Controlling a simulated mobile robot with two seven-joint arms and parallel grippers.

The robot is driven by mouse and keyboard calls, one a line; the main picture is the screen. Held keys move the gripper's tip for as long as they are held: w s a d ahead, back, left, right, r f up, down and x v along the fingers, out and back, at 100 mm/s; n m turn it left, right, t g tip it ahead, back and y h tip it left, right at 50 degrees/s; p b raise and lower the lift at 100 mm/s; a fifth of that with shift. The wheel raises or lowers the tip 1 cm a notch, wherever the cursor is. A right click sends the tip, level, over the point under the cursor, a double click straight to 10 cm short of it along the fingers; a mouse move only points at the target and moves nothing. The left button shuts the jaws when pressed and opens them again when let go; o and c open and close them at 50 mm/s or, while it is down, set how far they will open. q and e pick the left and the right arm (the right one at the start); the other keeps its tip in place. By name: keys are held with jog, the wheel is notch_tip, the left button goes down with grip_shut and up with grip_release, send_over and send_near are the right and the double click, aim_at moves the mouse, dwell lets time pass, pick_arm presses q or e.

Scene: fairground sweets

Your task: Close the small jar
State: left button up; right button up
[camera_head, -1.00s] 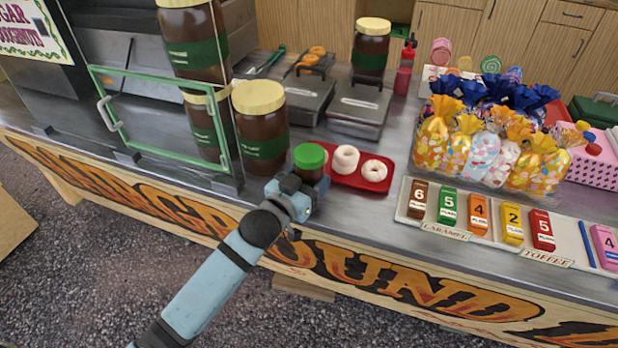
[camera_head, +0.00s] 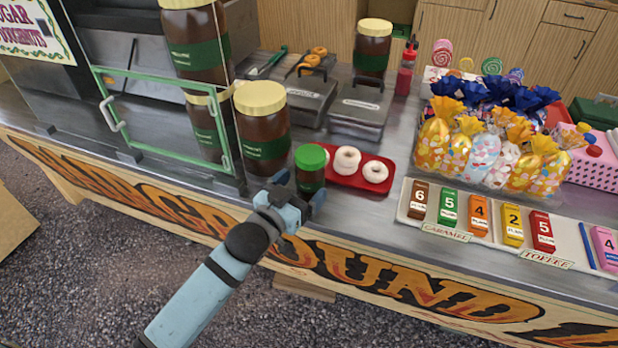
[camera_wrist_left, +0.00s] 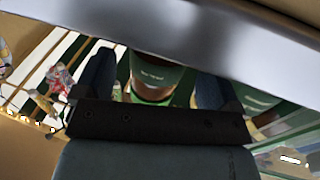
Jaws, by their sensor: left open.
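The small jar (camera_head: 310,180) is dark brown with a green label. It stands upright near the counter's front edge, left of the red tray. Its green lid (camera_head: 310,156) sits level on top; I cannot tell how tightly. My left gripper (camera_head: 299,193) is open at the front of the jar, with its fingers spread to either side of the jar's lower front. In the left wrist view the jar (camera_wrist_left: 150,76) shows between the two dark fingers, its green lid partly hidden by the gripper body. I cannot tell whether the fingers touch it. My right gripper is not in view.
A large yellow-lidded jar (camera_head: 262,130) stands close behind left. The red tray (camera_head: 383,187) with white doughnuts is close on the right. A glass cabinet with a green-framed door (camera_head: 170,150) is at left. Bare counter (camera_head: 225,195) lies left of the gripper.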

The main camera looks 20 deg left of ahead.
pick_arm(q)
jog(key=v, duration=0.8)
jog(key=shift+s, duration=0.2)
jog(key=s+f+g, duration=0.3)
jog(key=s+f, duration=0.3)
jog(key=f, duration=0.2)
jog(key=s+d+f+g+y, duration=0.1)
jog(key=s+f+g, duration=0.2)
jog(key=s+f, duration=0.3)
notch_tip(320, 180, down, 3)
jog(key=shift+d+f, duration=0.1)
jog(key=shift+d, duration=0.15)
jog(key=shift+s, duration=0.1)
